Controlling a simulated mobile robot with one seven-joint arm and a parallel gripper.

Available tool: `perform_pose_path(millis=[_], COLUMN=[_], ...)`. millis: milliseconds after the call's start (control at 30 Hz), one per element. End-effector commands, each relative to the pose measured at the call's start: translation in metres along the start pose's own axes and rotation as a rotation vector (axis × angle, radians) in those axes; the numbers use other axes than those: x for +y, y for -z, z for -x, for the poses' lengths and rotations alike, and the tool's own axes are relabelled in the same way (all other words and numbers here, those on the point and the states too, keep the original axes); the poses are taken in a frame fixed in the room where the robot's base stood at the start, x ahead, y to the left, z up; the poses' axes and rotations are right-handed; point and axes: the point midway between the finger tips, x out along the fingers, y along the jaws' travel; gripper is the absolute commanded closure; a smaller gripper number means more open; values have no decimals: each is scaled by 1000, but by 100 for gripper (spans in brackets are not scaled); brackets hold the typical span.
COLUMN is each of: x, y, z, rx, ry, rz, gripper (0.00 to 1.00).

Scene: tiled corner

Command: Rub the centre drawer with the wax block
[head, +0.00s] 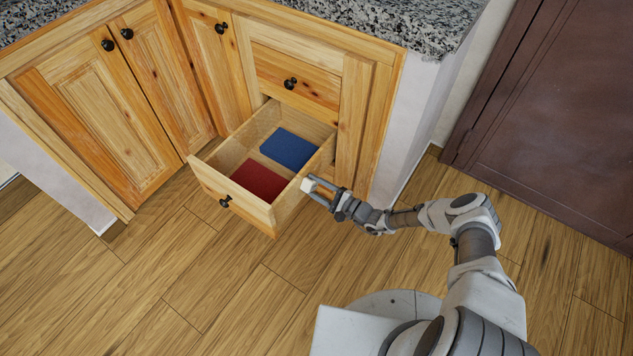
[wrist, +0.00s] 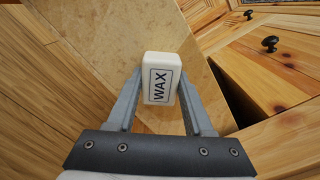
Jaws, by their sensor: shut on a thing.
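The centre drawer (head: 272,215) is pulled open below a closed upper drawer in the wooden cabinet. A dark red item (head: 259,180) and a blue item (head: 288,148) lie inside it. My gripper (head: 313,188) is at the drawer's right side, near its top edge. It is shut on the white wax block (head: 308,184), which shows the word WAX in the wrist view (wrist: 161,78). A pale wooden panel of the drawer (wrist: 110,40) lies beyond the block in the wrist view. I cannot tell whether the block touches the drawer.
The closed upper drawer (head: 300,78) has a dark knob. Cabinet doors (head: 100,110) stand to the left under a granite counter (head: 370,22). A brown door (head: 560,110) is at the right. The wooden floor (head: 200,290) in front is clear.

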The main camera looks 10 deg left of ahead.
Motion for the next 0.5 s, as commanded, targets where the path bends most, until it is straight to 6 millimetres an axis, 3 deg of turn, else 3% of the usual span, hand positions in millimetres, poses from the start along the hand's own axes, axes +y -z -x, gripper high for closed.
perform_pose_path(millis=[500], x=[20], y=[-24], z=[-2], rx=[-2], ry=[0], rz=[-2], gripper=[100])
